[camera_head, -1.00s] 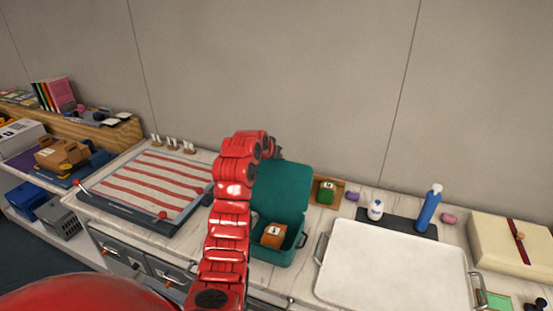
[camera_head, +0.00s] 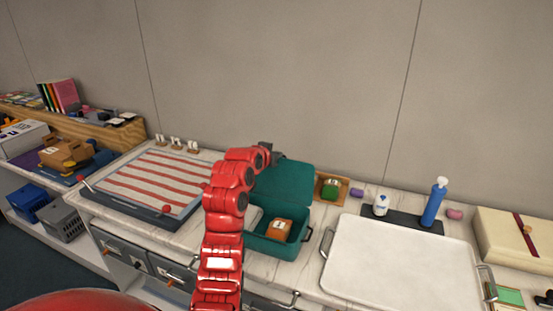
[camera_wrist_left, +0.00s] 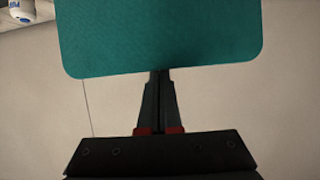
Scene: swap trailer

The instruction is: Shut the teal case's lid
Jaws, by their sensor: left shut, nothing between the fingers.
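The teal case (camera_head: 268,246) stands on the counter with its lid (camera_head: 292,182) raised, leaning up at the back. An orange block with a white label (camera_head: 279,230) lies inside the case. My left gripper (camera_head: 272,152) is at the lid's upper left edge in the head view. In the left wrist view, the shut, empty fingers (camera_wrist_left: 160,74) point at the edge of the teal lid (camera_wrist_left: 160,35), with their tips at or very close to it. I cannot tell whether they touch. My left arm hides the case's left side. My right gripper is not in view.
A small wooden box (camera_head: 340,195) with a green block stands right behind the case. A white tray (camera_head: 400,265) is close on its right. A striped board (camera_head: 150,182) lies to the left. A blue bottle (camera_head: 434,204) and a white bottle (camera_head: 381,204) stand behind the tray.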

